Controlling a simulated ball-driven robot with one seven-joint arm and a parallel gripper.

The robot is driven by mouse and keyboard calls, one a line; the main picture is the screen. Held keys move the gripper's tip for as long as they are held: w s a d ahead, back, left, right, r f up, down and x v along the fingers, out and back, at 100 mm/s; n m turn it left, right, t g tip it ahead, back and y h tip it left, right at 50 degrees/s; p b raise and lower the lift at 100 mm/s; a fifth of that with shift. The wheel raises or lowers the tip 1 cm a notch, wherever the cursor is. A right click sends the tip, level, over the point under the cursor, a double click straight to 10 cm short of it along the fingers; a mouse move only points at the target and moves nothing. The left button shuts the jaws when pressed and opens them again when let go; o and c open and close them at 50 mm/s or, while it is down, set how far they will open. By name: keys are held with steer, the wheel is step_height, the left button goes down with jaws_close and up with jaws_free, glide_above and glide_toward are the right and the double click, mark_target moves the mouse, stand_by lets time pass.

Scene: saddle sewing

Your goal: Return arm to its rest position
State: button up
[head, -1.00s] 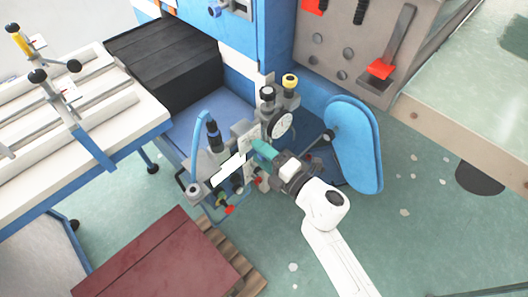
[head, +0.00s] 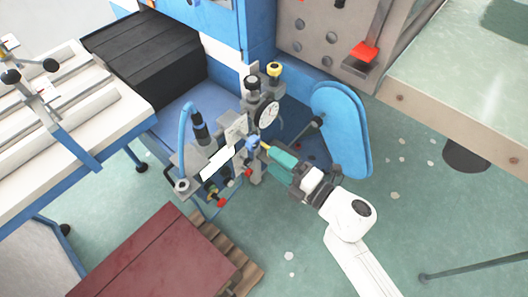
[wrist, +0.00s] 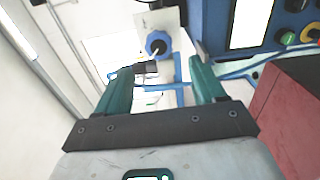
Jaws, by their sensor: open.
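My gripper (head: 268,150) is at the end of my white arm, beside the machine's cluster of valves and gauge in the head view. In the wrist view its two green fingers (wrist: 162,80) are apart with nothing held between them. A blue knob (wrist: 158,43) shows just beyond the fingertips in the wrist view. It also shows near the fingertips in the head view (head: 253,143). Whether the fingers touch it cannot be told.
A round gauge (head: 268,114) and a blue oval guard (head: 342,130) stand close to my gripper. A dark red box (head: 150,255) on a wooden pallet lies at lower left. A white-topped table (head: 60,190) stands at left.

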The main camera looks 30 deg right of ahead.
steer(key=shift+v, duration=1)
steer(key=shift+d, duration=0.1)
steer(key=s+d+f+m+g+h, duration=0.2)
steer(key=d+m+g+h, duration=0.3)
steer(key=d+m+h, duration=0.75)
steer(key=s+a+f+m+g+y, duration=0.3)
steer(key=s+a+m+g, duration=0.1)
steer(key=s, duration=0.4)
steer(key=s+a+f+m+g+y, duration=0.3)
steer(key=s+a+f+m+g, duration=0.1)
steer(key=s+g, duration=0.3)
steer(key=shift+s+f+m+y, duration=0.35)
steer(key=shift+s+m, duration=0.4)
steer(key=shift+m, duration=0.1)
